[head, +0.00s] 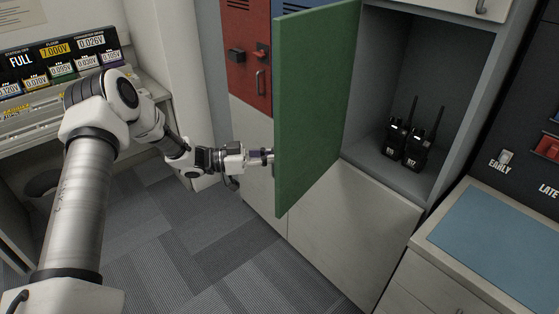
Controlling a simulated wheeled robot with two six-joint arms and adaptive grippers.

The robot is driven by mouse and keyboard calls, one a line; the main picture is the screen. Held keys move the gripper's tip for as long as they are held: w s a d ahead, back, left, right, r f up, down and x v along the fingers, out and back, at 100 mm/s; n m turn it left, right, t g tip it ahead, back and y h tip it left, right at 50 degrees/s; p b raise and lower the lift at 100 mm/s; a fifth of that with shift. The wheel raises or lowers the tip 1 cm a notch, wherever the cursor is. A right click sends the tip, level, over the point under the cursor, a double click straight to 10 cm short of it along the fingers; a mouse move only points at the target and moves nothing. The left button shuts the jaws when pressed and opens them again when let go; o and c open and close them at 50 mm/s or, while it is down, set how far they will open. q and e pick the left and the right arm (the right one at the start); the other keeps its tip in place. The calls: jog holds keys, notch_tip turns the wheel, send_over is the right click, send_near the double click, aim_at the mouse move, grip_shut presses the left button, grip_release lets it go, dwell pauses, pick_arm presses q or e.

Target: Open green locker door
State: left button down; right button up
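The green locker door (318,105) stands swung wide open, its edge toward me. The locker's grey inside (385,90) shows to its right. My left gripper (262,156) reaches in from the left to the door's outer side, near its lower free edge. Its fingertips are at a small light handle part there, mostly hidden by the door and the fingers. I cannot tell whether the fingers are closed on it. My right gripper is not in view.
A red locker door (247,60) is at the left behind the green one. A counter with a blue mat (500,240) is at the right. A console with displays (60,65) is at the left. Carpet floor (190,240) is clear.

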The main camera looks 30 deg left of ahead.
pick_arm(q)
jog(key=shift+w+a, duration=0.3)
jog(key=shift+a, duration=0.6)
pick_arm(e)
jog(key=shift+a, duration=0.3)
pick_arm(q)
jog(key=c, duration=1.2)
grip_release()
jog(key=shift+w+d, duration=0.1)
jog(key=shift+w, duration=0.1)
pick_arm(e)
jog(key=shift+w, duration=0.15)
pick_arm(q)
jog(key=v, duration=1.2)
jog(key=shift+f, duration=0.1)
